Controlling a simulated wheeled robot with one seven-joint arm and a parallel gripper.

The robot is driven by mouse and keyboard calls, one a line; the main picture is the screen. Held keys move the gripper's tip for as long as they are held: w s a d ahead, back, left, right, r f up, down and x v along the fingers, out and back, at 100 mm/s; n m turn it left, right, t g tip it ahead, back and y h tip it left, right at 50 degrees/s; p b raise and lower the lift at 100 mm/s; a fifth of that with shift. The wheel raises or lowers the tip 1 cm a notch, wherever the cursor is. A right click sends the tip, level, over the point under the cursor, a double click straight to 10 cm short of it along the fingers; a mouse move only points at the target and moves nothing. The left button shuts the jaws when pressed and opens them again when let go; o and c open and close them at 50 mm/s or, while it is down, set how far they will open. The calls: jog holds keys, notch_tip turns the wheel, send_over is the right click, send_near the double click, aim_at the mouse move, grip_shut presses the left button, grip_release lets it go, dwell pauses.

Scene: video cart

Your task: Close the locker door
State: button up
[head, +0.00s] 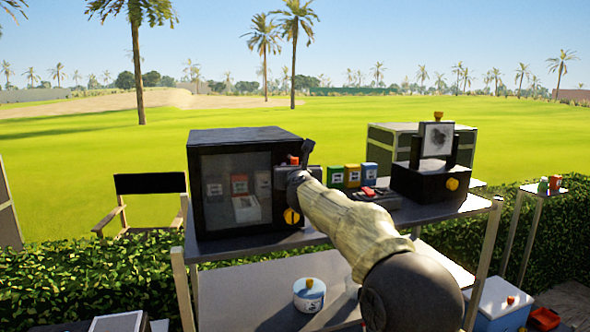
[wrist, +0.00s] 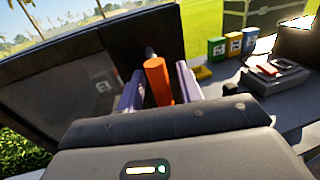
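The locker (head: 246,135) is a black box on the left of the cart top, with a dark-framed glass door (head: 213,215) at its front. The door looks flush or nearly so; I cannot tell if it is fully closed. The door also fills the left of the wrist view (wrist: 70,90). An orange handle (wrist: 158,80) stands between the two pale purple fingers of my gripper (wrist: 160,88), with thin gaps seeming to show on both sides. In the head view my gripper (head: 290,178) is at the door's right edge, partly hidden by my wrist.
Green, yellow and blue packets (head: 352,176) stand right of the locker. A red-topped device (head: 369,193) lies near them. A black box with an upright screen (head: 437,140) is at the right. A yellow knob (head: 291,216) sits low on the locker front. The lower shelf holds a white round tub (head: 309,297).

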jog(key=shift+s, duration=0.1)
jog(key=s+d+b, duration=0.3)
jog(key=s+b, duration=0.4)
jog(key=s, duration=1)
jog(key=shift+d+b, duration=0.2)
jog(key=shift+b, duration=0.1)
jog(key=s+d+f+n+g, duration=0.2)
jog(key=d+f+n, duration=0.1)
jog(key=f+n, duration=0.5)
jog(key=s+d+f+n+g, duration=0.25)
jog(key=f+n, duration=0.25)
jog(key=f, duration=0.5)
jog(key=s+d+f+n+g, duration=0.1)
jog(key=d+f+n+g, duration=0.25)
jog(key=f+n, duration=0.45)
jog(key=s+d+f+n+g+h, duration=0.1)
jog(key=s+d+f+n+g, duration=0.1)
jog(key=s+f, duration=0.4)
jog(key=s+d+f+n+g+h, duration=0.1)
jog(key=s+d+f+n+g, duration=0.1)
jog(key=s+d+f+n, duration=0.3)
jog(key=s+d+f+n+g+h, duration=0.1)
jog(key=s+d+f+n+g, duration=0.2)
jog(key=s+f+n, duration=0.2)
jog(key=s+f, duration=0.2)
jog(key=s, duration=0.1)
jog(key=shift+s+d+f+n, duration=0.3)
jog(key=shift+d+n, duration=0.05)
jog(key=shift+n, duration=0.05)
